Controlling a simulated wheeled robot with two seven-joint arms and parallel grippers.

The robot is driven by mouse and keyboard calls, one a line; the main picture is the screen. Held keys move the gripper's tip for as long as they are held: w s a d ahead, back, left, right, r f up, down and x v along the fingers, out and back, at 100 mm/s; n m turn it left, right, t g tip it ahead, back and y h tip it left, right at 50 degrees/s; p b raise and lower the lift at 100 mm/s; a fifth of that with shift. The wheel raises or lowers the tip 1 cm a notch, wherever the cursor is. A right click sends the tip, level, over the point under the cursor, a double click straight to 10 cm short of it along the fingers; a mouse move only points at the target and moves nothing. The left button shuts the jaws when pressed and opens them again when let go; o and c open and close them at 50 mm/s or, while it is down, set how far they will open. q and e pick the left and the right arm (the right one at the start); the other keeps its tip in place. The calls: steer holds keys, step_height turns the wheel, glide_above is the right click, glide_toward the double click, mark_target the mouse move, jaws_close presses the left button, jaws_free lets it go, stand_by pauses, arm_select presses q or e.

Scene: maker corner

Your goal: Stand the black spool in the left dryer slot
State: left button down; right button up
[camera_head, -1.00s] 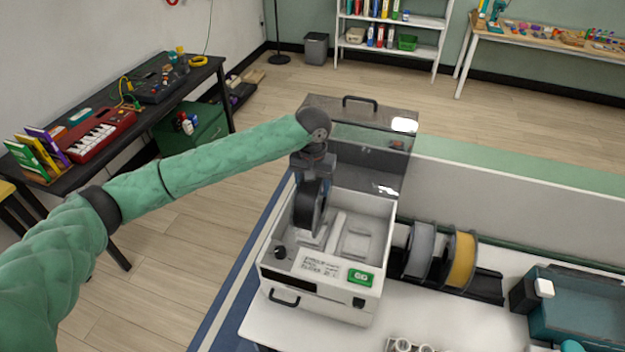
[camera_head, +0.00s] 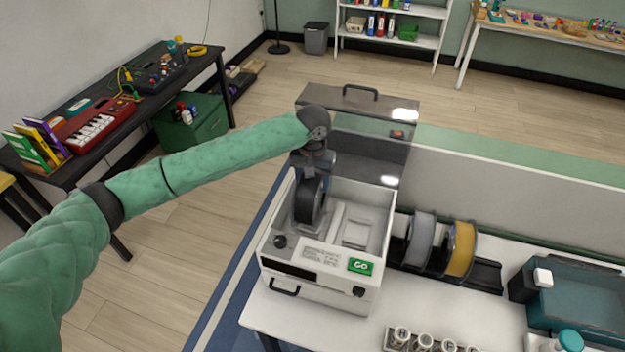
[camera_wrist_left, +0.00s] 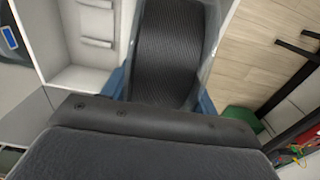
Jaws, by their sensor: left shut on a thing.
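The black spool (camera_head: 308,201) is upright on its edge inside the left part of the white dryer (camera_head: 320,296), over the left slot. Whether it touches the slot floor I cannot tell. My left gripper (camera_head: 314,172) points down from above and is shut on the spool. In the left wrist view the spool (camera_wrist_left: 168,50) fills the space between the blue fingertips. The right slot (camera_head: 357,232) of the dryer is empty. The clear dryer lid (camera_head: 372,142) stands open at the back. My right gripper is not in view.
A grey spool (camera_head: 421,241) and a yellow spool (camera_head: 461,250) stand in a black rack right of the dryer. Several small jars (camera_head: 424,342) stand at the front edge. White tabletop is clear between.

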arm_select(q)
steer(key=shift+f+p, duration=0.3)
stand_by(0.5)
steer(key=shift+c, duration=1.9)
jaws_free()
steer(key=shift+s+f, duration=0.1)
